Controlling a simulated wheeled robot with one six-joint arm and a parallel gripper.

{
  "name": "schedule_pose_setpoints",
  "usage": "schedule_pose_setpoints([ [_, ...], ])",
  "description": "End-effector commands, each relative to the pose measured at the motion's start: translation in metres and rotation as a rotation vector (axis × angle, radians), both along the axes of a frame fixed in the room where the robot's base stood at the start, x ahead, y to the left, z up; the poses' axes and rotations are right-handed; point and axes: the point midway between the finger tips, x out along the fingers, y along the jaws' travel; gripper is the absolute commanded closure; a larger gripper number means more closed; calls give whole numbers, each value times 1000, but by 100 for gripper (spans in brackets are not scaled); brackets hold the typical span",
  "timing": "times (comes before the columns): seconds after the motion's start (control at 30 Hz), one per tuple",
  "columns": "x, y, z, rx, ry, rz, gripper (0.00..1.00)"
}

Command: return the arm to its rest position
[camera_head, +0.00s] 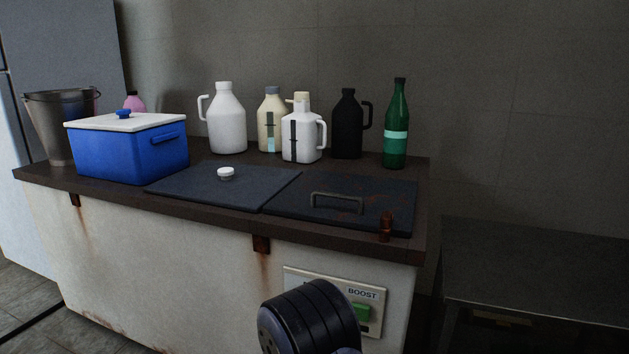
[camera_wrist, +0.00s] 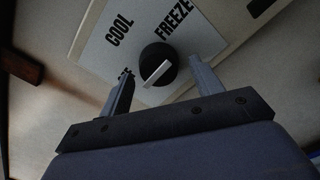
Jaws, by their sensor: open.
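My gripper (camera_wrist: 165,85) shows in the wrist view with its two fingers apart. A black knob (camera_wrist: 157,63) with a pale pointer bar lies between and beyond the fingertips. The knob sits on a pale plate (camera_wrist: 105,55) marked COOL and FREEZE, and a third label is partly hidden by the left finger. I cannot tell whether the fingers touch the knob. In the head view my dark arm (camera_head: 310,318) rises from the bottom edge in front of the tank's control panel (camera_head: 300,279). The gripper's fingers are hidden there.
The tank (camera_head: 170,260) has a dark lidded top with a handle (camera_head: 337,203). On it stand a blue box (camera_head: 130,152), a metal bucket (camera_head: 58,120), several jugs and a green bottle (camera_head: 396,130). A green BOOST button (camera_head: 361,313) is close right of my arm. A low table (camera_head: 540,270) is right.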

Motion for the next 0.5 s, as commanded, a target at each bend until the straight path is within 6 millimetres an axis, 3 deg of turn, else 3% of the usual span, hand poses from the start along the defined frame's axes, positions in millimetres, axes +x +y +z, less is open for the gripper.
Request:
schedule_pose_setpoints([
  [0.5,0,1,0,437,-159,-1,38],
])
